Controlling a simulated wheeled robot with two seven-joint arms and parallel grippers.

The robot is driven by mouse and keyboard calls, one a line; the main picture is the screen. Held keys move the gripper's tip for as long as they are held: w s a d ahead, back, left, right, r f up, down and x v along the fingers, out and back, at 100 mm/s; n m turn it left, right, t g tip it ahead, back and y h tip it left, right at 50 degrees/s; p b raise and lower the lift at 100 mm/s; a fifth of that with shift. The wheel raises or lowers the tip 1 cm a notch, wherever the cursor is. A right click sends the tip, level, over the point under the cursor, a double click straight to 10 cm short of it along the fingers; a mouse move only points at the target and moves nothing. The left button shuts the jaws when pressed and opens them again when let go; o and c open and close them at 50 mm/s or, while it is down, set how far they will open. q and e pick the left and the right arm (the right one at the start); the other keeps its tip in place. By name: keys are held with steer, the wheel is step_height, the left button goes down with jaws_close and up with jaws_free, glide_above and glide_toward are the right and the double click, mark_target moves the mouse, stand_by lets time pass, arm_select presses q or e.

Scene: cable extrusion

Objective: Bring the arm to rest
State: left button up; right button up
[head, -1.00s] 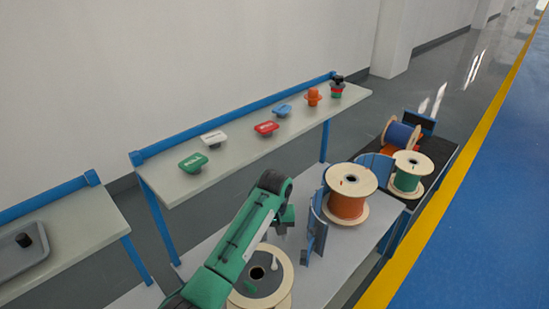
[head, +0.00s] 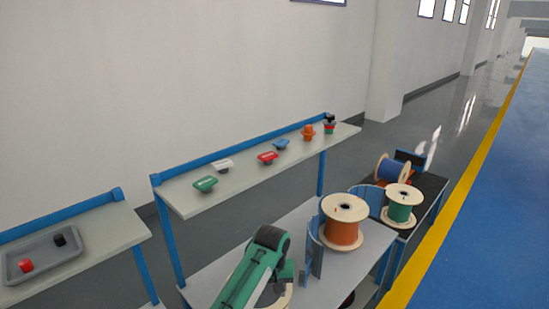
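My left arm is green and black and comes up from the bottom of the head view. My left gripper (head: 286,272) is over the lower table (head: 385,240), left of the curved blue bracket (head: 314,250). Its fingertips are small and mostly hidden by the wrist, so I cannot tell whether it is open or shut. I see nothing held in it. A pale spool (head: 286,298) lies below and is mostly hidden by the arm. My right gripper is not in view.
A spool with orange cable (head: 342,231) stands on the lower table. Green (head: 400,212) and blue (head: 390,171) spools stand on the dark table behind. A raised shelf (head: 240,183) carries several coloured parts. A grey tray (head: 40,258) holds red and black pieces at left.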

arm_select(q)
steer(key=s+a+f+t+h, duration=0.1)
steer(key=s+a+f, duration=0.35)
steer(key=s, duration=0.25)
steer(key=s+a+f, duration=0.4)
steer(key=s+a, duration=0.1)
steer(key=s, duration=0.3)
steer(key=s+a+r+m+t+y, duration=0.1)
steer(key=s+a+r, duration=0.2)
steer(key=s+a, duration=0.55)
steer(key=s+a+r+m+t, duration=0.1)
steer(key=s+a+r, duration=0.35)
steer(key=s, duration=0.75)
step_height(320, 180, down, 33)
steer(key=g+b, duration=0.1)
steer(key=b, duration=0.1)
steer(key=s+a+f+b, duration=0.1)
steer(key=s+f, duration=0.8)
steer(key=f, duration=0.2)
steer(key=s+a+f+g+b, duration=0.1)
steer(key=s+a+f, duration=0.1)
steer(key=s+f, duration=0.8)
steer(key=shift+s+a+f, duration=0.15)
steer(key=shift+a+f, duration=0.1)
steer(key=shift+f, duration=0.45)
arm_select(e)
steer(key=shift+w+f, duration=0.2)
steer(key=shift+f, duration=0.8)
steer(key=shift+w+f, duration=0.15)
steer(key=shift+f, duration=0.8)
